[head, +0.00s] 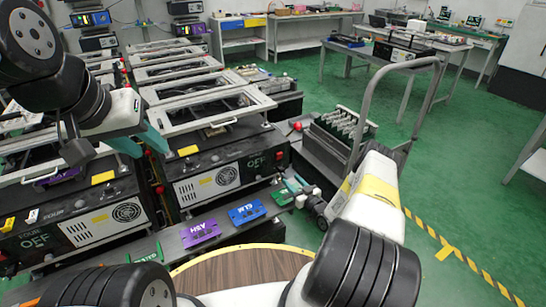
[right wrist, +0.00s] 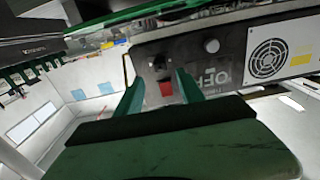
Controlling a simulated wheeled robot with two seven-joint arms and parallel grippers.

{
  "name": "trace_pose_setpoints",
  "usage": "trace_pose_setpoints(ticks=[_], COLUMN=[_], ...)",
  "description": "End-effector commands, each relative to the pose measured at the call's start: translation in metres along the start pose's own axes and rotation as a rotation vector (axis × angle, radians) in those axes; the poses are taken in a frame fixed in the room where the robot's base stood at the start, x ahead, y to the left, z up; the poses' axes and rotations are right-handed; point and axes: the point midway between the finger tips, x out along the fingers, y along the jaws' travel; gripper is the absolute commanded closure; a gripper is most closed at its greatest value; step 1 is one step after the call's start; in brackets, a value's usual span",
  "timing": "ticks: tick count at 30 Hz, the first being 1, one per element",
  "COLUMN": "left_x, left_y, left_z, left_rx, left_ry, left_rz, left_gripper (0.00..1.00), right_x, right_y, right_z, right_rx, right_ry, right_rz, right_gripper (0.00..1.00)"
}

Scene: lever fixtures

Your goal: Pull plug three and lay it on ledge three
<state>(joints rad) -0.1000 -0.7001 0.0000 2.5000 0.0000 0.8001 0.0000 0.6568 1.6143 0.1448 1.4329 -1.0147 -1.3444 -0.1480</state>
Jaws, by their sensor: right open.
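A machine (head: 228,180) with a green OFF readout stands in the middle of the head view. A small red part (right wrist: 166,89) on its front panel shows in the right wrist view, and I cannot tell whether it is plug three. My right gripper (head: 293,187) is near the machine's lower right corner. In the right wrist view its teal fingers are apart (right wrist: 160,76), with the red part seen between them and nothing held. My left gripper (head: 140,143) hangs over the left machine, and its jaw gap is unclear. No number three is readable.
A front shelf carries a purple ASH plate (head: 200,232), a blue ELM plate (head: 246,212) and green plates. A red-knobbed lever (head: 297,126) and a cart (head: 340,135) with a tall grey handle stand to the right.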

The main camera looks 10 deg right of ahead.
Motion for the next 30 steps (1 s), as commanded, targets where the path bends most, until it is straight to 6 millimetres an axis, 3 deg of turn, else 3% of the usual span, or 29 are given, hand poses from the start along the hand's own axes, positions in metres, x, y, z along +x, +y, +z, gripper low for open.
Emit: trace_pose_setpoints(ticks=[18,30], left_x=[0.0,0.0], left_y=[0.0,0.0], left_z=[0.0,0.0], left_rx=[0.0,0.0], left_ry=[0.0,0.0], left_rz=[0.0,0.0], left_gripper=[0.64,0.64], right_x=[0.076,0.086], right_y=[-0.001,0.0], right_z=[0.0,0.0], right_rx=[-0.001,0.0], right_ry=[0.0,0.0], right_rz=[-0.001,0.001], right_gripper=[0.55,0.55])
